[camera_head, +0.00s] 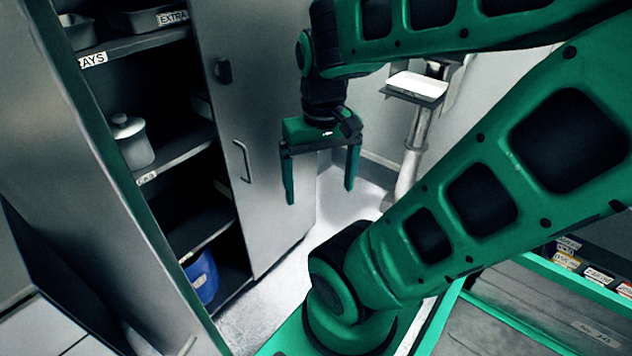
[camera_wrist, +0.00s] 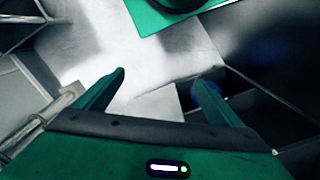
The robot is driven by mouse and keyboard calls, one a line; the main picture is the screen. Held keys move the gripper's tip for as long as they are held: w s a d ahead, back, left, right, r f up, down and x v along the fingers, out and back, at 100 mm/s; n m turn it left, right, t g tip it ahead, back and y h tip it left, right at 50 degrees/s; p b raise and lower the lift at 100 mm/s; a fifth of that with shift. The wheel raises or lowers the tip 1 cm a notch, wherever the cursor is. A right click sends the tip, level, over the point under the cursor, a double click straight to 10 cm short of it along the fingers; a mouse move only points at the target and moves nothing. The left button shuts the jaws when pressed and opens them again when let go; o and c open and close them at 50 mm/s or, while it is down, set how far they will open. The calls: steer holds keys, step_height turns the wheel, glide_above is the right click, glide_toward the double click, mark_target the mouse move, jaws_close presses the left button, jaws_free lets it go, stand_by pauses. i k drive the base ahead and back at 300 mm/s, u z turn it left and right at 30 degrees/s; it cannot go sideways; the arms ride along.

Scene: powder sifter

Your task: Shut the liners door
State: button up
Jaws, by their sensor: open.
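A grey metal cabinet door (camera_head: 254,120) stands right of the open shelves in the head view, with a vertical bar handle (camera_head: 242,161) and a dark latch (camera_head: 223,71). No liners label is readable on it. The shelf bay to its left is uncovered. My gripper (camera_head: 320,180) is open and empty, pointing down, to the right of the handle and seemingly apart from the door. In the wrist view my gripper's two fingers (camera_wrist: 161,78) are spread, with pale floor between them. I cannot tell the gap between gripper and door.
The cabinet shelves hold a lidded pot (camera_head: 132,142), trays (camera_head: 152,17) and a blue bin (camera_head: 202,277) low down. A white tray (camera_head: 417,86) on a stand is behind my gripper. Pale floor (camera_head: 345,200) is clear beyond the door. Labelled boxes (camera_head: 566,255) sit at the right.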

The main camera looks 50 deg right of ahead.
mark_target(65, 170)
steer(key=k, duration=1.5)
steer(key=u, duration=0.05)
steer(key=i, duration=1)
